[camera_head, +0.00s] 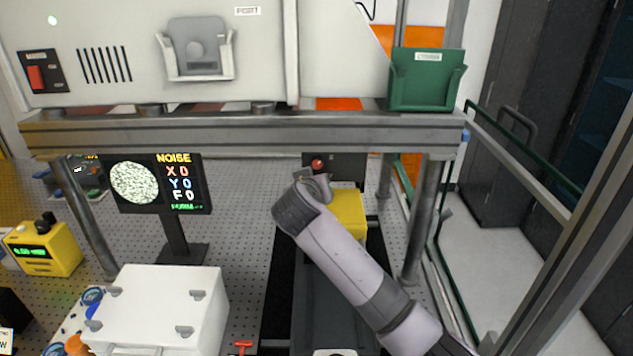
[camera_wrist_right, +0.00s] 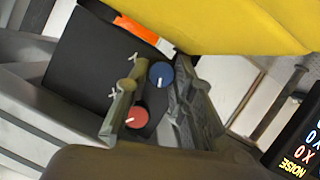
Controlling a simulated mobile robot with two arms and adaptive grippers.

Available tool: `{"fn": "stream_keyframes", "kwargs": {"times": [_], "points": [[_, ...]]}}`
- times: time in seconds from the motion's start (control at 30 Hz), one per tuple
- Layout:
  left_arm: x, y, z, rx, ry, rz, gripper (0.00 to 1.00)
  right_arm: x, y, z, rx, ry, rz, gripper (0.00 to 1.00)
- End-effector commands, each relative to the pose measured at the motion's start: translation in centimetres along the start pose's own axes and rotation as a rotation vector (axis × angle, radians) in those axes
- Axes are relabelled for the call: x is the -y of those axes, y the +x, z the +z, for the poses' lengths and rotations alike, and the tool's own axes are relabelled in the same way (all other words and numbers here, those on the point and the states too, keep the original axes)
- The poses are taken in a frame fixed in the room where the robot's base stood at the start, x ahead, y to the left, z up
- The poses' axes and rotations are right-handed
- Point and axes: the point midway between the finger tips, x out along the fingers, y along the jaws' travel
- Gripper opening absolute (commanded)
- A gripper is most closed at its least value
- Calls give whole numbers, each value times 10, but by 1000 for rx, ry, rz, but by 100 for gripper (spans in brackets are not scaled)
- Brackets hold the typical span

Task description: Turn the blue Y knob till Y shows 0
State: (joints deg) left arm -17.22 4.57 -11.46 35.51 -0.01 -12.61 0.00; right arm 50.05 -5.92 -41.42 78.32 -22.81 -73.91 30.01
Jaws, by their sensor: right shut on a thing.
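The blue Y knob (camera_wrist_right: 161,75), with a white pointer mark, is on a dark panel marked X and Y in the right wrist view. My right gripper (camera_wrist_right: 159,82) has one finger on each side of it and is shut on it. The red X knob (camera_wrist_right: 137,117) is beside it, lower in that view. In the head view my right arm hides the blue knob, while a red knob (camera_head: 318,165) shows. The monitor (camera_head: 157,184) reads NOISE, X 0, Y 0 and F 0, with a speckled round picture. My left gripper is not in view.
A yellow block (camera_head: 348,213) is beside my right wrist, under the grey shelf beam (camera_head: 240,138). Metal posts (camera_head: 413,225) flank the space. A white box (camera_head: 165,290) and a yellow meter (camera_head: 43,250) stand at the left on the perforated table.

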Motion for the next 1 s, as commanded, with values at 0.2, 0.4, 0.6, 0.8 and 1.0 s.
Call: {"fn": "stream_keyframes", "kwargs": {"times": [0.2,0.4,0.6,0.8,1.0], "points": [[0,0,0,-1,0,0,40,1,0,1,2,-28,10,0],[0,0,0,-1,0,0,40,1,0,1,2,-27,9,27],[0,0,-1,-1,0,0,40,1,0,0,1,-26,9,40],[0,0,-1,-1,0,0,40,1,0,0,1,-25,10,43],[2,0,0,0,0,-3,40,1,-3,0,0,-25,8,43]]}}
